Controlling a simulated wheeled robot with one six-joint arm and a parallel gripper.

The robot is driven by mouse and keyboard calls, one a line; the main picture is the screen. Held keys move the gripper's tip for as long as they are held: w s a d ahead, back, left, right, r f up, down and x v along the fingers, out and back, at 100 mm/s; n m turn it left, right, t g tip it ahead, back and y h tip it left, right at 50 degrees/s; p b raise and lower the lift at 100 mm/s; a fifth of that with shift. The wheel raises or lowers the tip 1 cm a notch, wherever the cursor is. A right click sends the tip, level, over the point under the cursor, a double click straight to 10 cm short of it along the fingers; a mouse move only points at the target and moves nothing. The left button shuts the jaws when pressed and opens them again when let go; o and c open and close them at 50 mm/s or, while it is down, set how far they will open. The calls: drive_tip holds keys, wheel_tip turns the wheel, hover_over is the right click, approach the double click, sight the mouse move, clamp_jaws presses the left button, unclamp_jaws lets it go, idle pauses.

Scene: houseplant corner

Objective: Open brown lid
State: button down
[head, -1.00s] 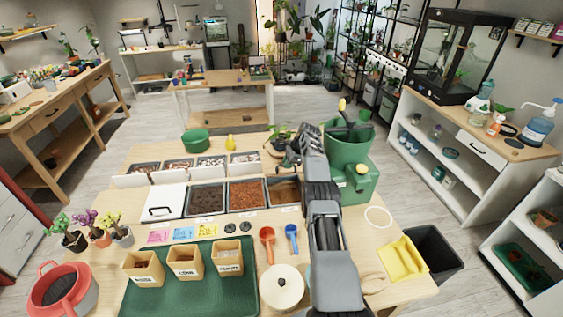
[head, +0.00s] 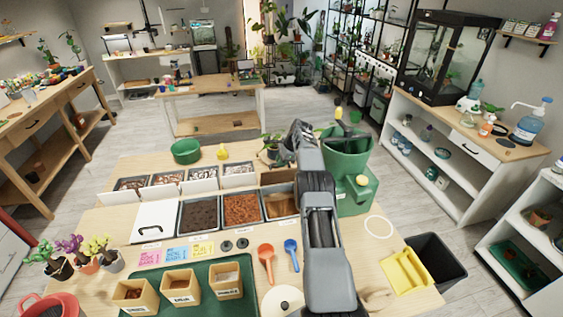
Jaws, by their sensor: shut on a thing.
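The brown lid (head: 278,177) stands raised at the back of the right-hand bin in the front row. That bin's tan-brown inside (head: 281,205) shows in front of it, partly hidden by my arm. My gripper (head: 287,153) is at the lid's upper right area, shut on the lid. Its fingertips are mostly hidden behind my own wrist, so the exact grip point is not clear. A white lid (head: 157,220) with a black handle lies closed on the left-hand bin of the same row.
A green bin (head: 347,155) with a tool in it stands close right of my arm. A potted plant (head: 271,146) is just behind the gripper. Scoops (head: 266,262), wooden pots (head: 180,287) and a yellow dustpan (head: 405,271) lie nearer. Floor is clear left of the table.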

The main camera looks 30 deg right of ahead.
drive_tip(key=shift+s+a+f, duration=0.1)
drive_tip(key=shift+a+f, duration=0.1)
drive_tip(key=shift+f, duration=0.4)
drive_tip(key=c, duration=1.6)
unclamp_jaws()
drive_tip(key=o, duration=0.3)
drive_tip(key=shift+w, duration=0.4)
drive_tip(key=shift+o, duration=0.8)
drive_tip(key=shift+s+d+r, duration=0.2)
drive_tip(key=shift+s, duration=0.05)
drive_tip(key=shift+w, duration=0.1)
drive_tip(key=v, duration=1.3)
drive_tip(key=shift+d+r, duration=0.2)
drive_tip(key=shift+r, duration=0.1)
